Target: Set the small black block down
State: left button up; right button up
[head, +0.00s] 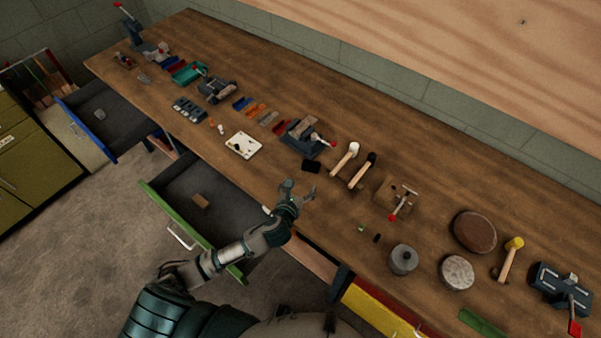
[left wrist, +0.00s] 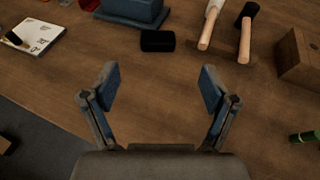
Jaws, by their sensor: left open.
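The small black block (head: 311,166) lies flat on the wooden workbench (head: 290,205), just in front of a dark blue vise (head: 303,137). In the left wrist view the black block (left wrist: 158,41) sits ahead of my fingers, on bare wood and apart from the vise base. My left gripper (head: 300,196) is open and empty over the front part of the bench. In the left wrist view the left gripper (left wrist: 158,90) shows its two blue-padded fingers spread wide with only wood between them. My right gripper is not in view.
Two mallets (head: 353,162) lie right of the block, with a wooden block holding a red-tipped tool (head: 397,200) beyond. A white board (head: 243,145) lies to the left. An open green-fronted drawer (head: 195,215) juts out below the bench. Bare wood surrounds the block's front side.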

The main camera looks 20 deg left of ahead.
aim_at(311, 165)
pick_arm(q)
jog(key=shift+w+f+g+y, duration=0.3)
jog(key=shift+w+f, duration=0.95)
jog(key=b+x, duration=0.1)
jog(key=x, duration=0.7)
jog(key=shift+w+a, duration=0.1)
jog(key=shift+a, duration=0.1)
jog(key=x, duration=0.4)
jog(key=b+x, duration=0.1)
jog(key=shift+w+d+f, duration=0.3)
jog(key=shift+d, duration=0.05)
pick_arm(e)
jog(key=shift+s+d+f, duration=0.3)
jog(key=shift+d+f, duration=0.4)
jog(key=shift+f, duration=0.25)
pick_arm(q)
jog(key=shift+a, duration=0.1)
jog(key=shift+s, duration=0.1)
jog(key=c, duration=1.2)
jog(key=shift+r, duration=0.1)
jog(key=c, duration=0.3)
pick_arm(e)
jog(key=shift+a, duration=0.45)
pick_arm(q)
jog(key=shift+r, duration=0.1)
